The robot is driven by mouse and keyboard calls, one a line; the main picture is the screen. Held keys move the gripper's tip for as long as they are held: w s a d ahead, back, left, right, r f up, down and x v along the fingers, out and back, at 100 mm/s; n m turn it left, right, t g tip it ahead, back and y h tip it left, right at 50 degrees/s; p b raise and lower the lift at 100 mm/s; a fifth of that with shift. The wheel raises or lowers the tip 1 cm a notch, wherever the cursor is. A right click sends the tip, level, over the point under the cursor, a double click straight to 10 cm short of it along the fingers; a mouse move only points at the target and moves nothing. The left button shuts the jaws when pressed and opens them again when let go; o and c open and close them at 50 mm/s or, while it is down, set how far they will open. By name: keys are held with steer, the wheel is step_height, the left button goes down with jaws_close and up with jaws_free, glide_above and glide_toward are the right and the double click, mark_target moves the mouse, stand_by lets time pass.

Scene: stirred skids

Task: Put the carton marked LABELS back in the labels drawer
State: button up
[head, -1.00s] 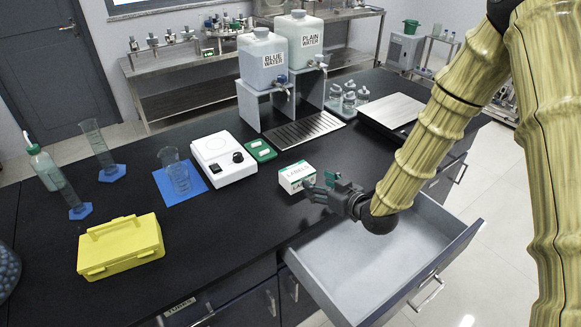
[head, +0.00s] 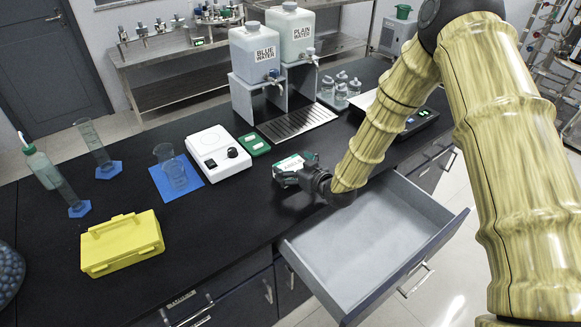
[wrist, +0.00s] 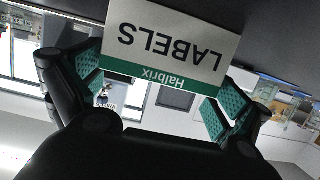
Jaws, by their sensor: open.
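The white carton with a green band, marked LABELS (head: 288,163), sits on the black bench top behind the open drawer. In the wrist view the carton (wrist: 172,45) appears upside down, with its LABELS face toward my gripper. My gripper (head: 286,179) is at the carton's near side. In the wrist view its green-padded fingers (wrist: 150,90) are spread wide, one on either side of the carton's face; I cannot tell whether they touch it. The grey drawer (head: 360,250) stands pulled out below the bench edge and looks empty.
Two water containers (head: 258,55) on stands are behind, over a drip grate. A yellow case (head: 120,243) lies at the front left. Bare bench top lies between the case and the carton.

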steer(key=shift+w+a+f, duration=0.25)
steer(key=shift+w+f, duration=0.2)
steer(key=shift+w, duration=0.2)
steer(key=shift+s+r, duration=0.1)
steer(key=c, duration=1)
steer(key=shift+o, duration=0.2)
steer(key=shift+r, duration=0.15)
